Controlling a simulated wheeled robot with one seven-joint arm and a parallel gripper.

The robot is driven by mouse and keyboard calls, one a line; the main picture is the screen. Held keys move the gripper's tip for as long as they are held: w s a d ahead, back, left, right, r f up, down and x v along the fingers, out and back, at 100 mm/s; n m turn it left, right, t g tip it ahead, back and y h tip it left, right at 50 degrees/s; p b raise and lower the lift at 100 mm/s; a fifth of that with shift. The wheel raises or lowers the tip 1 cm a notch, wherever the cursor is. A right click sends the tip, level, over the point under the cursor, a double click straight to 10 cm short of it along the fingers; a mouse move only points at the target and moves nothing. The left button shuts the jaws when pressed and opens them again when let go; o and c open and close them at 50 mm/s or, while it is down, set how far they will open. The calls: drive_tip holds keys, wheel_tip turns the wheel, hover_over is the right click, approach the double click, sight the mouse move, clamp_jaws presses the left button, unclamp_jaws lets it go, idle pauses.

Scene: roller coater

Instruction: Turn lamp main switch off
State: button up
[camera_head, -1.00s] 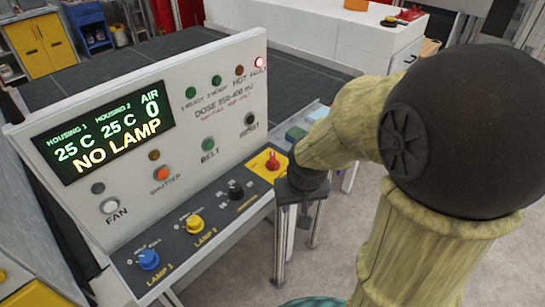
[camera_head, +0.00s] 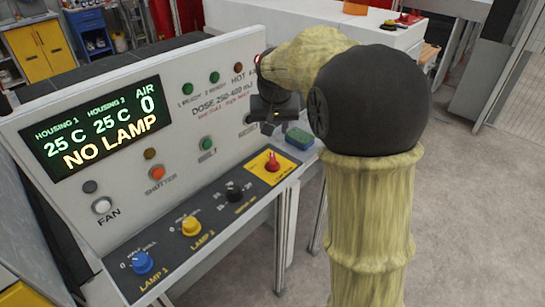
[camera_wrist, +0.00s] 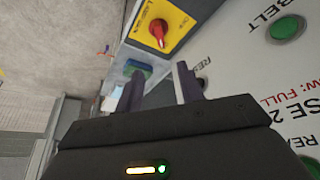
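The lamp main switch is a red knob (camera_head: 272,163) on a yellow plate (camera_head: 284,171) at the right end of the control panel's lower strip. In the wrist view the red knob (camera_wrist: 158,33) on its yellow plate lies beyond my fingertips, apart from them. My gripper (camera_head: 268,126) is above and behind the switch in the head view, close to the upright panel face. In the wrist view my gripper (camera_wrist: 160,84) shows two spread fingers with nothing between them. The knob's exact pointing is too small to tell.
The display (camera_head: 96,124) reads "NO LAMP". A blue lamp 1 knob (camera_head: 143,263), yellow lamp 2 knob (camera_head: 191,226) and black knob (camera_head: 234,192) line the strip. A green block (camera_head: 299,138) sits just beyond the switch. Open floor lies to the right.

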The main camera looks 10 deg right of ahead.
sight(272, 158)
drive_tip(key=p+x, duration=0.3)
drive_tip(key=x, duration=1.4)
drive_tip(key=shift+d+f, duration=0.1)
drive_tip(key=shift+f, duration=0.1)
clamp_jaws()
